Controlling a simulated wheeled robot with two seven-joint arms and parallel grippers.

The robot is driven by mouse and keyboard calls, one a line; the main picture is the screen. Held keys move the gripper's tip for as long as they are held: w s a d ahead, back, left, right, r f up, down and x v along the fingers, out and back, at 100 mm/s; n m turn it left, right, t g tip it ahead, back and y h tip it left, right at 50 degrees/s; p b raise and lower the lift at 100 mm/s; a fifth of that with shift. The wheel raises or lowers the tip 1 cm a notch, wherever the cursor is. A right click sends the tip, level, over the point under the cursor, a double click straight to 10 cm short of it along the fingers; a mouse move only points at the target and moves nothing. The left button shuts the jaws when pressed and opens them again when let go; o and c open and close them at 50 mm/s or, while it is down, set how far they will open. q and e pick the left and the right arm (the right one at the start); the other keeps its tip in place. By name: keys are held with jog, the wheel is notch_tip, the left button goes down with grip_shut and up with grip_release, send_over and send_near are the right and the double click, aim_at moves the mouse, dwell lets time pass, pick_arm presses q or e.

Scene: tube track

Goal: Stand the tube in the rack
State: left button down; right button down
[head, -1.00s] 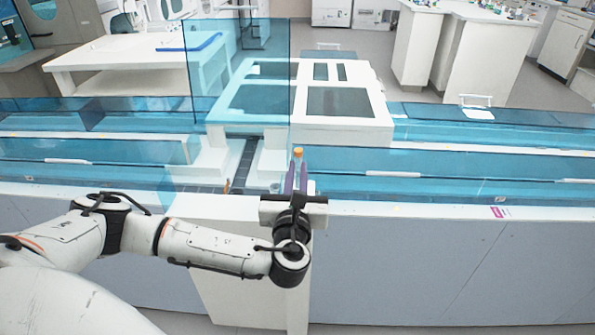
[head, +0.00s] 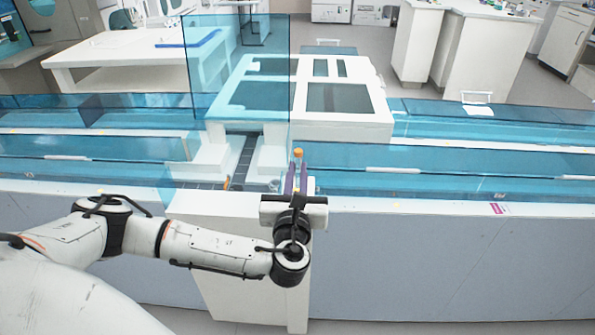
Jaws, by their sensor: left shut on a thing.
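My left gripper (head: 297,172) is near the middle of the head view, over the white ledge at the front of the track. Its two purple fingers point away from me and are shut on a tube (head: 298,153). The tube's orange cap shows upright just above the fingertips; most of its body is hidden between and behind the fingers. A small orange-brown thing (head: 228,183) stands to the left on the track; it is too small to tell what it is. I cannot make out the rack clearly. My right gripper is not in view.
A dark track lane (head: 243,160) runs back between white blocks towards a white housing (head: 345,132) with dark windows. A tall clear blue panel (head: 235,60) stands left of the gripper. Blue-covered track sections (head: 430,172) extend to both sides.

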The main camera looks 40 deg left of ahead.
pick_arm(q)
jog(key=shift+f, duration=0.1)
jog(key=c, duration=1.7)
grip_release()
jog(key=v, duration=1)
jog(key=shift+s+d, duration=0.1)
jog(key=shift+s, duration=0.05)
